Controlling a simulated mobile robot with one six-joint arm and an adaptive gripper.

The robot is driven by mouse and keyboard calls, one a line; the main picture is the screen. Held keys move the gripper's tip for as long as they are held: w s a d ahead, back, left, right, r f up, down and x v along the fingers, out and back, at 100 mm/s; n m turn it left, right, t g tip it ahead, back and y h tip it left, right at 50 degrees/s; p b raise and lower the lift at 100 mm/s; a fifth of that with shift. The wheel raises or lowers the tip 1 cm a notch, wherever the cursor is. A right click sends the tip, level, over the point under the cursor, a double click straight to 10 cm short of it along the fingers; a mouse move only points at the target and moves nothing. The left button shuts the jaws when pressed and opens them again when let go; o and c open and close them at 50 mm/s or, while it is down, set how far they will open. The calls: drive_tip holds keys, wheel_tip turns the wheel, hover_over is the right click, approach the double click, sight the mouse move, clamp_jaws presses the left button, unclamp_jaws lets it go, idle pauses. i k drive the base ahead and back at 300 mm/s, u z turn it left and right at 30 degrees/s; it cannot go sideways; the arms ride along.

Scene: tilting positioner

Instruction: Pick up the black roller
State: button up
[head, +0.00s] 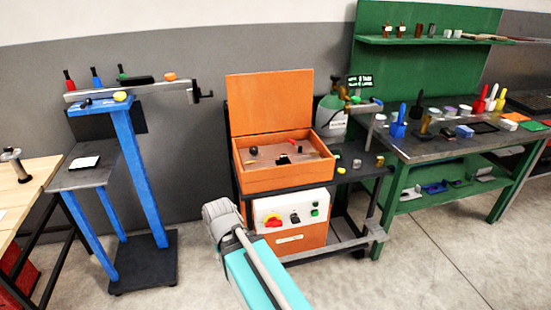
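I cannot tell for sure which thing is the black roller. A small black piece (284,159) lies inside the open orange box (262,182) in the middle of the head view. Other dark pieces are a black block (136,79) on the grey beam of the blue stand and a small black piece (86,102) below that beam. My teal and grey arm (262,272) reaches up from the bottom edge, in front of the orange box's cart. No gripper fingers can be made out, and nothing is seen held.
The blue stand (137,168) with its grey beam (128,90) is at left. A wooden table (30,192) stands at the left edge. A green workbench (440,150) with many small items is at right. The orange lid (268,103) stands open. Floor in front (430,250) is clear.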

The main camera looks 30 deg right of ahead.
sight(284, 160)
drive_tip(key=i, duration=0.85)
drive_tip(key=z, duration=0.05)
